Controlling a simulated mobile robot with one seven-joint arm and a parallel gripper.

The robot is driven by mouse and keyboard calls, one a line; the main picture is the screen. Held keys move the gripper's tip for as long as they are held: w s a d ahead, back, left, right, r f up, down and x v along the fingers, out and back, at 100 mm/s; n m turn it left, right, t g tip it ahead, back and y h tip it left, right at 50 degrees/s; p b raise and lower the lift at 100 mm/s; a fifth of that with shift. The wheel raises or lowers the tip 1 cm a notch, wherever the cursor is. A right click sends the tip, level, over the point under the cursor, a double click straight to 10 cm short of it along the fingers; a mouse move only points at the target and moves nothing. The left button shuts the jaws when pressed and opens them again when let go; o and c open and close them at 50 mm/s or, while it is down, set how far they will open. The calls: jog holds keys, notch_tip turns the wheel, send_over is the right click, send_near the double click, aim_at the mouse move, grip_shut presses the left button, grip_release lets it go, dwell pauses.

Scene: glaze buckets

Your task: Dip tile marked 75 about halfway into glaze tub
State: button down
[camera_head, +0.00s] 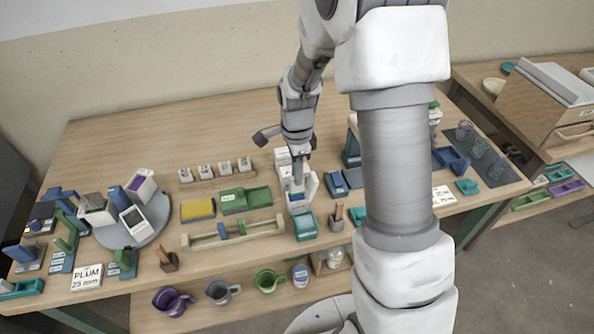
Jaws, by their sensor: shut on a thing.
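My gripper (298,178) is at the end of the arm that comes down from the top, over the middle of the bench. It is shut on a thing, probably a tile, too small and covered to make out. A white and blue container (299,201) is just below the gripper; I cannot tell whether the held thing is inside it. Several small marked white tiles (204,171) stand in a row on a wooden rack, their numbers unreadable. Open white tubs stand on a round grey turntable (150,236) at left, one with purple glaze (138,185). A card reads PLUM 25 mm (87,277).
A yellow sponge-like block (198,209), a green tray (244,200) and a wooden rail frame (268,229) lie left of the gripper. A teal container (306,227) stands in front. Mugs (222,291) sit on the lower shelf. The back left of the bench is clear. My arm hides part of the right.

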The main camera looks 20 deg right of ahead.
aim_at(297, 192)
jog(key=shift+f, duration=0.15)
dwell(0.3)
jog(key=shift+f+b, duration=2.15)
jog(key=shift+f, duration=0.5)
jog(key=shift+r, duration=0.1)
dwell(1.3)
jog(key=shift+r+p, duration=1.9)
jog(key=shift+r, duration=0.55)
jog(key=shift+r, duration=0.1)
jog(key=shift+r+p, duration=1.15)
jog(key=shift+r, duration=0.25)
